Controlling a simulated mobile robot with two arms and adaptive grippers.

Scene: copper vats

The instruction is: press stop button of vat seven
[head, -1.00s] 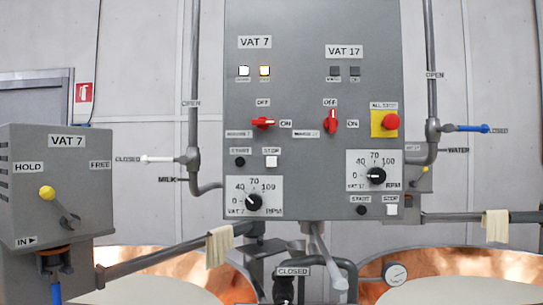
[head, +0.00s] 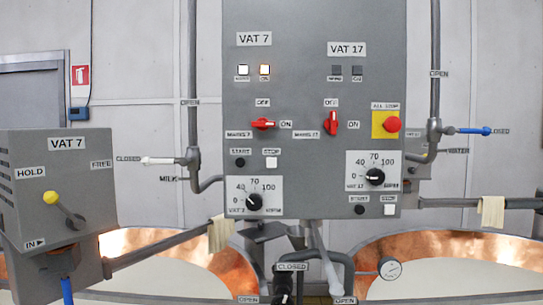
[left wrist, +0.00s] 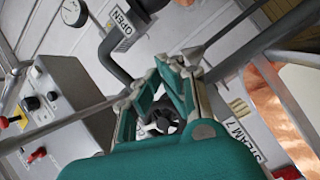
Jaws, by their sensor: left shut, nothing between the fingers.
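My left gripper (left wrist: 168,66) has green fingers, shut and empty, in front of a dark round part (left wrist: 160,118) in the left wrist view. It does not show in the head view, so it is apart from the button. My right gripper is out of view.
The vat 17 stop button (head: 390,210) and red all-stop button (head: 391,124) are on the panel's right half. A grey VAT 7 box (head: 92,180) stands at left. Pipes and a gauge (head: 390,268) are below the panel, above copper vats (head: 440,255).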

